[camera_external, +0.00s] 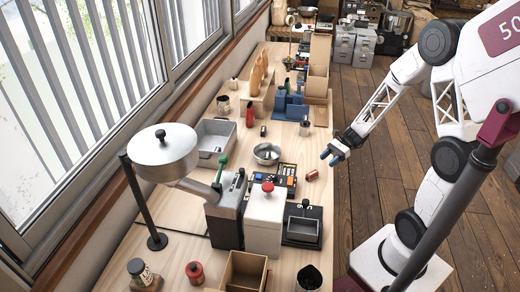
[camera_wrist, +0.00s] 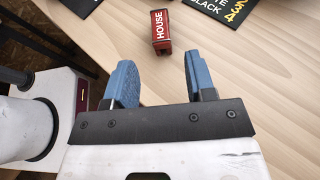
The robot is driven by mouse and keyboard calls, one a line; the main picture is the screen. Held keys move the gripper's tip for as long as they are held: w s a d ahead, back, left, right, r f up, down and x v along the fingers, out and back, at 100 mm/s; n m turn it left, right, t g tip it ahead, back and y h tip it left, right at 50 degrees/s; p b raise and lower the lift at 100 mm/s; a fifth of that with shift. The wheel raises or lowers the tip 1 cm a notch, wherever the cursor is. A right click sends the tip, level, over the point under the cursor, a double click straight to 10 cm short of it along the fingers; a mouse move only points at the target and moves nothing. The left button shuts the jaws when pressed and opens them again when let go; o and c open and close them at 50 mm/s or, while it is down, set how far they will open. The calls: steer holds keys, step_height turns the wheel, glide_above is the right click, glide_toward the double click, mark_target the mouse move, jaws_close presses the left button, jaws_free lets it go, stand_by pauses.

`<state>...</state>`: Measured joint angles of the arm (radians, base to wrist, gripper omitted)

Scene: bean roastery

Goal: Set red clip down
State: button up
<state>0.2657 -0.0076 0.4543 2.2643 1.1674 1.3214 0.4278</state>
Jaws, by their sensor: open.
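The red clip (camera_external: 312,175) lies on the wooden bench near its right edge. In the wrist view the red clip (camera_wrist: 161,32) carries the white word "HOUSE" and lies just beyond my fingertips, roughly in line with the gap between them. My gripper (camera_external: 335,153), with blue fingers, is by the bench's right edge, a little beyond the clip in the external view. In the wrist view my gripper (camera_wrist: 157,67) is open, with nothing between its fingers. The clip and the fingers look apart.
A dark tray with coloured pieces (camera_external: 285,180) and a black-based scale (camera_external: 303,226) stand near the clip. A metal bowl (camera_external: 266,153) is to the left. Dark cards with lettering (camera_wrist: 232,8) show at the wrist view's top. Bare bench (camera_wrist: 250,75) surrounds the clip.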

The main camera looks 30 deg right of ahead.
steer(key=shift+v, duration=0.9)
steer(key=shift+s+a+r+n, duration=0.1)
steer(key=shift+s+r+n, duration=0.1)
steer(key=shift+r+n, duration=0.1)
steer(key=s+d+r+n+t+h, duration=0.2)
steer(key=s+r+n+h, duration=1.1)
steer(key=s+r+n, duration=0.4)
steer(key=shift+s+d+r+t+h, duration=0.15)
steer(key=shift+s+r+t+h, duration=0.15)
steer(key=shift+r, duration=1)
